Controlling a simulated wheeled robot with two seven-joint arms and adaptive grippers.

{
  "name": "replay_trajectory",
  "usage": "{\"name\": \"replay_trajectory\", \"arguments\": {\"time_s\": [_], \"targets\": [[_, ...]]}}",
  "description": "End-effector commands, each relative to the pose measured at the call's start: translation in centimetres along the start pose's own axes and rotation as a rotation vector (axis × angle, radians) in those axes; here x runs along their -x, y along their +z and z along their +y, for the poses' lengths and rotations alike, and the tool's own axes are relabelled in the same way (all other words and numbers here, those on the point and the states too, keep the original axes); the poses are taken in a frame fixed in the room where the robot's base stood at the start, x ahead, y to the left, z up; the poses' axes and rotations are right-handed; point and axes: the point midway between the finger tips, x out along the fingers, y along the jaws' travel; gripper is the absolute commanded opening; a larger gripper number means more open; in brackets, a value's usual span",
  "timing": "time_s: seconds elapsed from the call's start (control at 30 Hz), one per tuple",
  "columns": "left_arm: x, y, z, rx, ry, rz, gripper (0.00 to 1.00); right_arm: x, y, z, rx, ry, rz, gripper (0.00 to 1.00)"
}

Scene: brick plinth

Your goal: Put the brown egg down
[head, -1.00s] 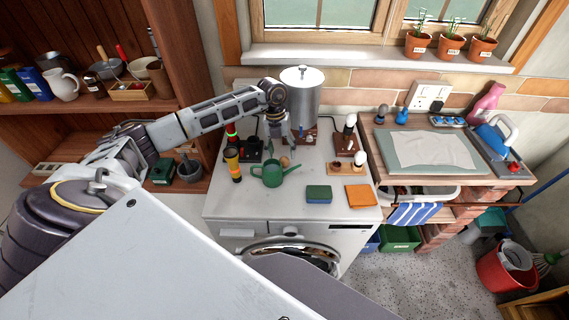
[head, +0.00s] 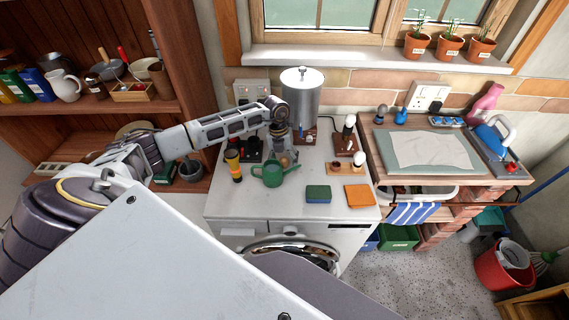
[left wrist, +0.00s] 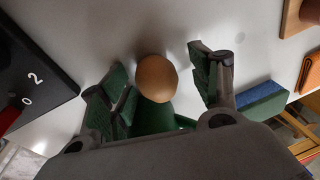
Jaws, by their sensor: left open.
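The brown egg (left wrist: 157,78) rests on the white top of the washing machine (head: 240,208). In the left wrist view it lies between the two green-padded fingers of my left gripper (left wrist: 168,88). The fingers are open, with a clear gap on the egg's right side. I cannot tell if the left finger touches it. In the head view my left gripper (head: 284,157) is low over the machine top, behind the watering can, and it largely hides the egg. My right gripper is not in view.
A green watering can (head: 271,174) stands just in front of the gripper, and a torch (head: 234,165) is to its left. A steel urn (head: 302,100) is behind.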

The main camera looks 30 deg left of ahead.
Motion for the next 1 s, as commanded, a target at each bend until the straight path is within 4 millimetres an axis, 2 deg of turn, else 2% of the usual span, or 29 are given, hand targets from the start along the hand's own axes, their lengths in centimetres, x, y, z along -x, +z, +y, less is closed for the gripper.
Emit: {"name": "replay_trajectory", "arguments": {"time_s": [0.13,0.4,0.77,1.0], "targets": [[0.0,0.0,0.0,0.0,0.0,0.0,0.6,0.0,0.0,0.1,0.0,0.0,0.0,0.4],[0.1,0.0,0.0,0.0,0.0,0.0,0.25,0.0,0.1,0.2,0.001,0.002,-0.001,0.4],[0.1,0.0,0.0,0.0,0.0,-0.001,0.25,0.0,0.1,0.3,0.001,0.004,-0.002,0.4],[1.4,0.0,-0.2,0.001,-0.001,-0.002,0.25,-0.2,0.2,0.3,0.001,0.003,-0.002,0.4]]}}
